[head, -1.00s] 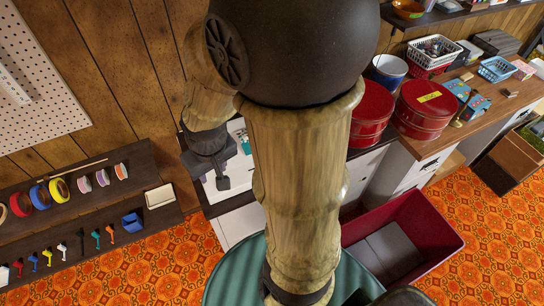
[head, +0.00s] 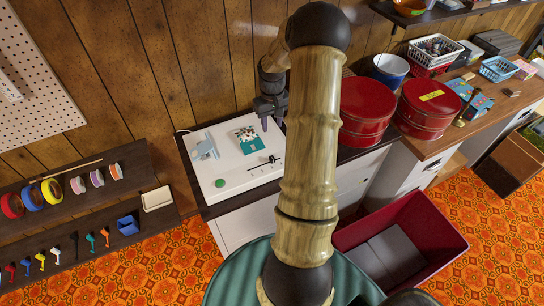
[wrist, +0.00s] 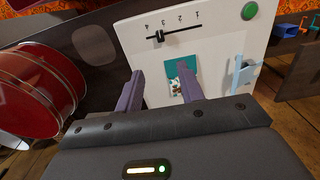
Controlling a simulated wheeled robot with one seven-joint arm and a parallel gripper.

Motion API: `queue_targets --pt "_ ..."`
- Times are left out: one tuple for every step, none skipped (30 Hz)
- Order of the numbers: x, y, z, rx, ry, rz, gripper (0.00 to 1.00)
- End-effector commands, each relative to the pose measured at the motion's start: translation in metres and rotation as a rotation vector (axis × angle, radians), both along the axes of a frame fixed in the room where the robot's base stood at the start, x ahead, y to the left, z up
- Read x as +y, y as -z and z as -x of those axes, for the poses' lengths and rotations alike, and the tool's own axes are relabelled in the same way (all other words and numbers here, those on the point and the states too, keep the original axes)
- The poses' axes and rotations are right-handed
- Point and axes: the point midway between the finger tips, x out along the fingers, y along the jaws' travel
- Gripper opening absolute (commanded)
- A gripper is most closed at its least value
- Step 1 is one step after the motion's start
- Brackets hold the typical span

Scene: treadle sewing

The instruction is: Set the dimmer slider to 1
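The dimmer slider (head: 271,160) is a small dark handle on a thin track on the white panel (head: 232,178). In the wrist view the slider handle (wrist: 160,36) stands left of the track's middle, near the second mark from the left. My gripper (head: 270,122) is above the panel's back right part, apart from the slider. In the wrist view my gripper (wrist: 160,84) is open, its two purple fingers apart with nothing held between them.
On the panel are a teal patterned piece (head: 248,140), a green button (head: 220,183) and a light-blue fixture (head: 204,148). Red round tins (head: 367,110) stand right of the panel. A dark red bin (head: 425,235) is on the floor. The wooden wall rises behind.

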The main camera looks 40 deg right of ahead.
Motion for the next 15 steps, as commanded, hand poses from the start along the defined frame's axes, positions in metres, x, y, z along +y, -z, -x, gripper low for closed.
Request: queue_targets --pt "0.0 0.0 0.0 0.0 0.0 0.0 0.38" --pt "0.0 0.0 0.0 0.0 0.0 0.0 0.38" --pt "0.0 0.0 0.0 0.0 0.0 0.0 0.38" --pt "0.0 0.0 0.0 0.0 0.0 0.0 0.38" --pt "0.0 0.0 0.0 0.0 0.0 0.0 0.38" --pt "0.0 0.001 0.0 0.0 0.0 0.0 0.38" --pt "0.001 0.001 0.0 0.0 0.0 0.0 0.38" --pt "0.001 0.003 0.0 0.001 0.0 0.0 0.38" --pt "0.001 0.005 0.0 0.001 0.0 0.0 0.38" --pt "0.001 0.008 0.0 0.001 -0.001 0.0 0.38" --pt "0.001 0.011 0.0 0.002 -0.001 0.0 0.38" --pt "0.001 0.015 0.001 0.003 -0.001 -0.001 0.38" --pt "0.001 0.019 0.001 0.003 -0.001 -0.002 0.38" --pt "0.001 0.024 0.001 0.003 0.0 -0.002 0.38" --pt "0.001 0.03 0.001 0.004 -0.001 -0.002 0.38"
